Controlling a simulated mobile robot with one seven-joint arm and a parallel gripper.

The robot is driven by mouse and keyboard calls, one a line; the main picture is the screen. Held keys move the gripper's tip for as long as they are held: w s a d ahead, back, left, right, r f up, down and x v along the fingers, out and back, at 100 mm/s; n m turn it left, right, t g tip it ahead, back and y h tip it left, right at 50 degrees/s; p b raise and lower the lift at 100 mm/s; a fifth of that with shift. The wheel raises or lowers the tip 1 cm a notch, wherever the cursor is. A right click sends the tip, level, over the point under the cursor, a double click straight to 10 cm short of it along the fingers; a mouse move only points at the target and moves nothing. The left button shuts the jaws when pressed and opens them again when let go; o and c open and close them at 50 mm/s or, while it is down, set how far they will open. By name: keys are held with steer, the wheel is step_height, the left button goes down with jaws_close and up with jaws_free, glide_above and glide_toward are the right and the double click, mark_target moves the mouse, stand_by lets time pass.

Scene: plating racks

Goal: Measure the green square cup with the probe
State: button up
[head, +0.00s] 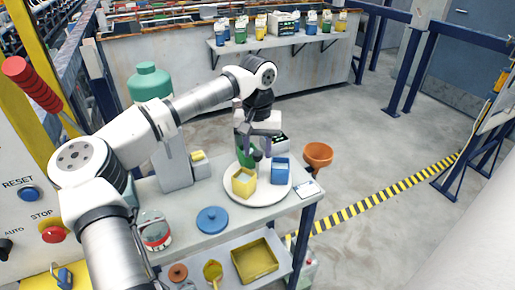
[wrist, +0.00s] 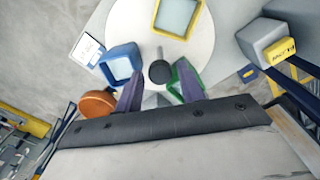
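The green square cup (head: 248,157) is on the back left of the white round plate (head: 265,199), partly hidden by my gripper. In the wrist view the green cup (wrist: 184,82) is behind the right finger. My gripper (head: 258,148) is above the plate's back part, fingers pointing down. In the wrist view my gripper (wrist: 159,75) has its fingers apart, with a dark round-headed piece (wrist: 159,72) between them and gaps on both sides. It may be the probe; I cannot tell for sure. A meter with a green display (head: 281,141) is behind the plate.
The yellow square cup (head: 243,183) and blue square cup (head: 280,171) share the plate. An orange funnel-shaped bowl (head: 318,155) is at the right edge. A grey post (head: 175,165) stands left of the plate. A blue lid (head: 212,220) lies in front.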

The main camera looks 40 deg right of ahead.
steer(key=shift+o, duration=0.7)
step_height(320, 180, up, 14)
steer(key=b, duration=0.2)
steer(key=shift+f, duration=0.15)
